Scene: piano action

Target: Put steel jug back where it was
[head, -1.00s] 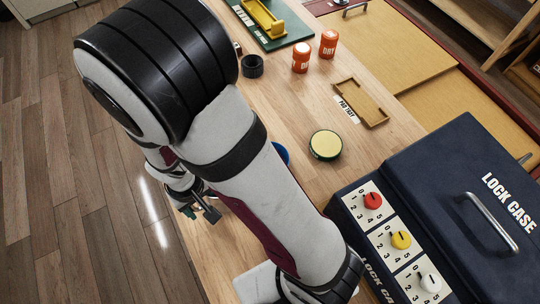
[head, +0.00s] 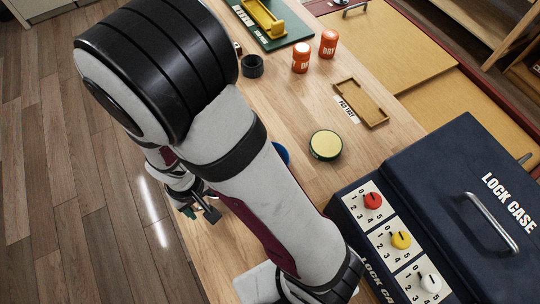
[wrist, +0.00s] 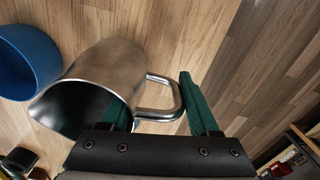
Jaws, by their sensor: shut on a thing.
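The steel jug (wrist: 105,70) is in the wrist view, its open mouth facing the lower left and its looped handle (wrist: 160,112) to the right. I cannot tell whether the jug touches the table. In the head view my arm hides the jug, and only part of my gripper (head: 207,210) shows near the table's left edge.
A blue round container (wrist: 28,58) stands close to the jug, mostly hidden by my arm in the head view (head: 282,154). A round green-rimmed pad (head: 326,145), a pad tray (head: 362,104), orange pots (head: 301,60) and the lock case (head: 455,190) stand on the table (head: 290,105).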

